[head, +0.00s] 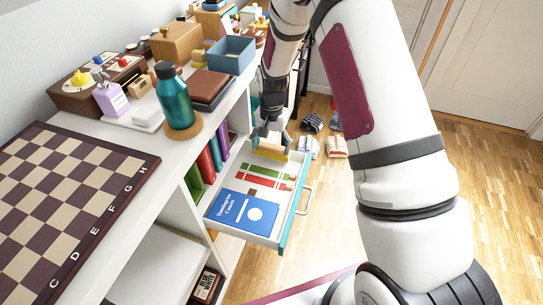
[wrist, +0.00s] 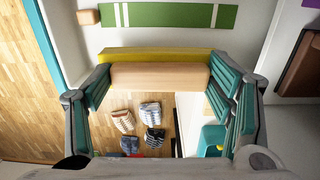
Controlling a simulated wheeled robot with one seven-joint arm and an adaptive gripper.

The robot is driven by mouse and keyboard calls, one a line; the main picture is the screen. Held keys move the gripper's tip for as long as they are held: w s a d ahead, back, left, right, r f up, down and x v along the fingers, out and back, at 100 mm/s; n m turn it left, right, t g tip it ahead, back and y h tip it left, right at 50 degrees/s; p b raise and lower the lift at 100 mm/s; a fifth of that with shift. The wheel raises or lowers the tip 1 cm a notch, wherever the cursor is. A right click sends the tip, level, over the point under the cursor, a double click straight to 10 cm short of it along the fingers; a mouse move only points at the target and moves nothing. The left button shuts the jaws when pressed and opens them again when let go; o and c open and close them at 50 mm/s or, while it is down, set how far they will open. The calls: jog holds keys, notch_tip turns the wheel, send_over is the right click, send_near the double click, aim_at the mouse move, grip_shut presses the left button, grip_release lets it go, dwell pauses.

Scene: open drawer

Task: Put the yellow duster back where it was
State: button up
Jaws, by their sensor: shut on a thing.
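The yellow duster (wrist: 155,55) has a pale wooden back (wrist: 160,77) and a yellow strip along one long side. My gripper (wrist: 158,82) is shut across its length, with teal-padded fingers at both ends. In the head view, my gripper (head: 268,132) points down over the far end of the open white drawer (head: 225,227), and the duster (head: 271,154) shows just below the fingers. I cannot tell whether the duster touches the drawer.
The drawer holds a blue box (head: 242,212) and red and green strips (head: 262,182). Its teal front (head: 294,207) has a handle. A green bottle (head: 175,97) and a chessboard (head: 65,200) stand on the top at left. Slippers (head: 336,147) lie on the floor beyond.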

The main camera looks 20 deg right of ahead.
aim_at(272, 153)
jog(key=shift+f+b, duration=0.5)
jog(key=shift+f, duration=1.35)
jog(key=shift+f, duration=0.15)
jog(key=o, duration=1.5)
jog(key=shift+o, duration=0.2)
